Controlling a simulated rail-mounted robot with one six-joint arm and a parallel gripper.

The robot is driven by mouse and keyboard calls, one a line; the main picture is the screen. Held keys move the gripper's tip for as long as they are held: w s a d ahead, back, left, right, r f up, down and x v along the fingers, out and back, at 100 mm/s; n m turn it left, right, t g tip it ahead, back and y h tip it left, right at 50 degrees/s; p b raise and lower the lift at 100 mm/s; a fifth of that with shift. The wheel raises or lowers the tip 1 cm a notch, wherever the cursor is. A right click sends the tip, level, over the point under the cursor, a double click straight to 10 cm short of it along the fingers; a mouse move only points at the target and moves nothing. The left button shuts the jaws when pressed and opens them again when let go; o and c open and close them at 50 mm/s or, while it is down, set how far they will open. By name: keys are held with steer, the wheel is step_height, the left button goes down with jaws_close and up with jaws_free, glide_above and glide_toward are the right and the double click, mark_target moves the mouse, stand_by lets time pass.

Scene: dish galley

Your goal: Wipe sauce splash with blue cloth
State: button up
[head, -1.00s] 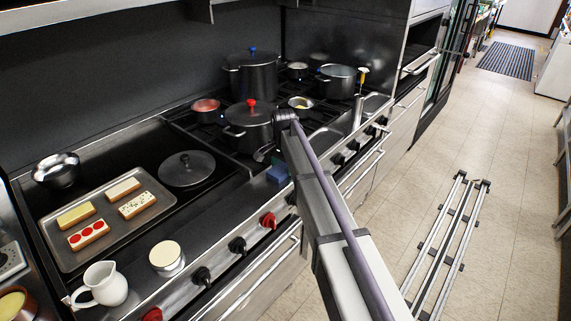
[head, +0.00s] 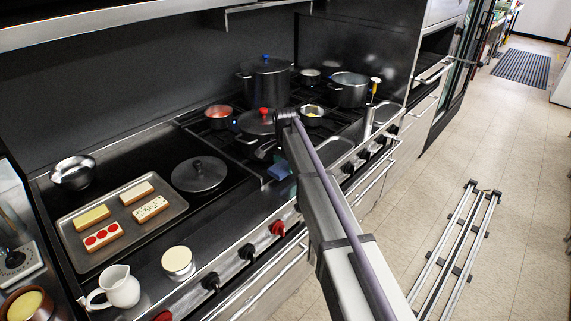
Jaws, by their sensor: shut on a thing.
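The blue cloth (head: 280,171) shows as a small blue patch at the front edge of the range, left of my arm. My gripper (head: 275,160) is mostly hidden behind my own arm; what shows is close above the cloth, and it is shut on the cloth. I cannot tell whether the cloth touches the steel surface. I cannot make out any sauce splash; the area behind my arm is hidden.
A red-knobbed pot (head: 258,123), a blue-knobbed pot (head: 265,78) and a small red-filled pan (head: 219,116) stand on the burners. A tray of food bars (head: 180,206), a flat lid (head: 199,174), a white jug (head: 116,287) and a cream-topped jar (head: 178,262) are left.

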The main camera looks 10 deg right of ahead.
steer(key=shift+r+p, duration=1.2)
steer(key=shift+r, duration=0.55)
step_height(320, 180, up, 3)
steer(key=p, duration=0.3)
steer(key=shift+r, duration=0.15)
